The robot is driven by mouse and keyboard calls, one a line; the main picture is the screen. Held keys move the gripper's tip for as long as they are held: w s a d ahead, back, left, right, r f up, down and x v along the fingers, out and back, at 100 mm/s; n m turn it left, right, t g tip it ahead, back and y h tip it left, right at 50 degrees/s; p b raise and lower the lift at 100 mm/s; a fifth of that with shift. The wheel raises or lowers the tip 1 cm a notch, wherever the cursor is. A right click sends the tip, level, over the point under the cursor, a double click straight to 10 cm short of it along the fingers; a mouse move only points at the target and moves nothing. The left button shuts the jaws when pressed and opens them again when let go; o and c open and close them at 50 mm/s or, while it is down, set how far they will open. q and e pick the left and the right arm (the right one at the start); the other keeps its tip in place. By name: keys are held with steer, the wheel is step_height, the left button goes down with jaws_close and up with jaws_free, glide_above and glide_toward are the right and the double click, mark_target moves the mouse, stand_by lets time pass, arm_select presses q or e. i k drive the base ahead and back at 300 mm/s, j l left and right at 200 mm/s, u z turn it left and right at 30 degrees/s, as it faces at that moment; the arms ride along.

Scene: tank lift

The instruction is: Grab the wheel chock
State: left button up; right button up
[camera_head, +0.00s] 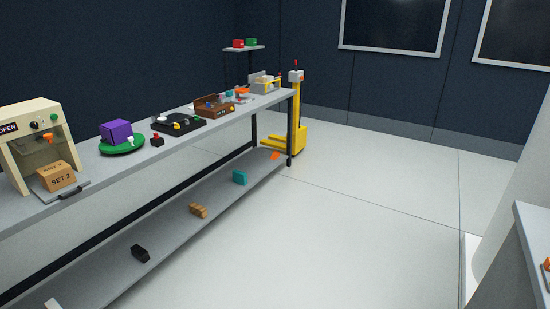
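No object here can be named the wheel chock for certain. A small black block (139,253) with an angled top lies on the long bench's lower shelf (170,240). A small orange piece (275,155) lies near the shelf's far end, by the yellow lift. A tan ridged piece (198,211) and a teal block (240,177) also lie along the lower shelf. A white piece (53,304) is cut off at the bottom edge. Neither of my grippers is in view.
The bench top (95,170) carries a cream machine (32,127), a purple box (116,132) on a green disc, and trays. A yellow lift (298,125) stands past its far end. Open pale floor (350,230) lies right of it. Another table edge (530,240) is at right.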

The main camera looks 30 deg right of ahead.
mark_target(276, 155)
steer(key=i+l+z, duration=0.85)
steer(key=i, duration=0.4)
steer(key=i+j+z, duration=0.1)
steer(key=i+z, duration=0.25)
steer(key=i, duration=2.9)
